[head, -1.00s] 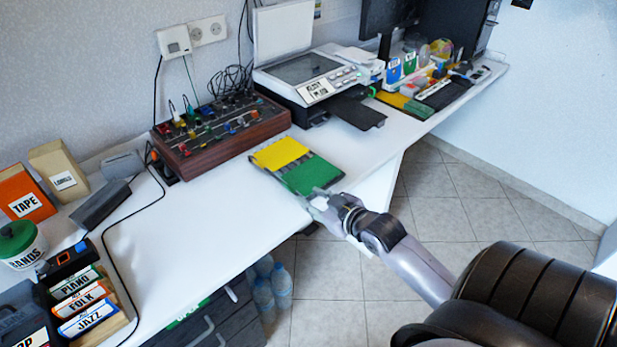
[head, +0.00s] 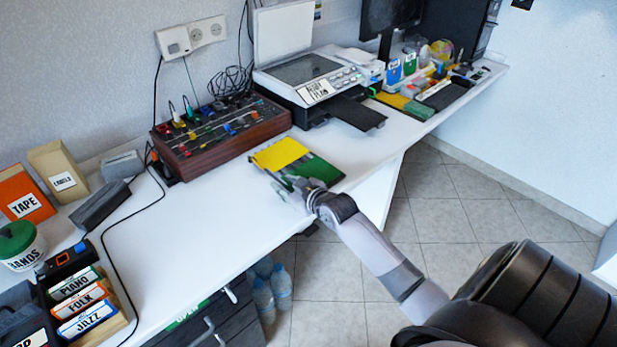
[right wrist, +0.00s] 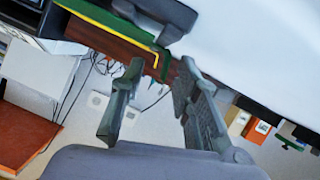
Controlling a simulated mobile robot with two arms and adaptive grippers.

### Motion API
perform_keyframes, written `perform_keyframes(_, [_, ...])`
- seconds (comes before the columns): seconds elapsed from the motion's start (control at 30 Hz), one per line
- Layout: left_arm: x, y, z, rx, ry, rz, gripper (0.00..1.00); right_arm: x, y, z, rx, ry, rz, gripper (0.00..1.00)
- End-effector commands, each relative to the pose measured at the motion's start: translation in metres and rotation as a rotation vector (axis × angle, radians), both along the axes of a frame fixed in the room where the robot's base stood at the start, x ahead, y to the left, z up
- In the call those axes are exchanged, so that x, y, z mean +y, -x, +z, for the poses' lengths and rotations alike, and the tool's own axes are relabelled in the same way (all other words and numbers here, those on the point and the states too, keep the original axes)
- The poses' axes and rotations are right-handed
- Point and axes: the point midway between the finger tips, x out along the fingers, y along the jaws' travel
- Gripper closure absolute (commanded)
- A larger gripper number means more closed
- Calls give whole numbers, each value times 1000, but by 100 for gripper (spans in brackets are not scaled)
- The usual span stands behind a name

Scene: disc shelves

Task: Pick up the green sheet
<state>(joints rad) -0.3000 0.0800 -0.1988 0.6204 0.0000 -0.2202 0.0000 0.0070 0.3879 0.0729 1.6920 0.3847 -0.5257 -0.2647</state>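The green sheet (head: 320,170) lies flat at the front edge of the white desk, beside a yellow sheet (head: 279,153), both on a dark holder. My right gripper (head: 281,183) is at the front left side of the holder and hides part of the green sheet's left end. In the right wrist view, the two fingers of my right gripper (right wrist: 155,95) stand apart with nothing between them. A green strip with a yellow edge (right wrist: 108,22) shows beyond the fingers there. I cannot tell whether the fingers touch the holder. My left gripper is not in view.
A brown mixer box (head: 222,138) stands behind the sheets. A printer (head: 310,80) with a black tray (head: 350,112) is behind to the right. The white desk (head: 190,225) is mostly clear to the left, except for a black cable.

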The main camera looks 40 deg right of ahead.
Motion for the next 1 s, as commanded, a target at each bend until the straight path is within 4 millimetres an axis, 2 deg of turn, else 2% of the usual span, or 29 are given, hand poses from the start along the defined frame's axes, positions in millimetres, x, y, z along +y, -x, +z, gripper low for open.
perform_keyframes(0.13, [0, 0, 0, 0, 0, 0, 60, 0, 0, 0, 0, 0, 0, 71])
perform_keyframes(0.57, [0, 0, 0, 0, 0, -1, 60, 0, 1, 0, 1, 0, 0, 99])
perform_keyframes(1.0, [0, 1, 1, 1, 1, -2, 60, 0, 1, 3, 1, 0, 0, 100])
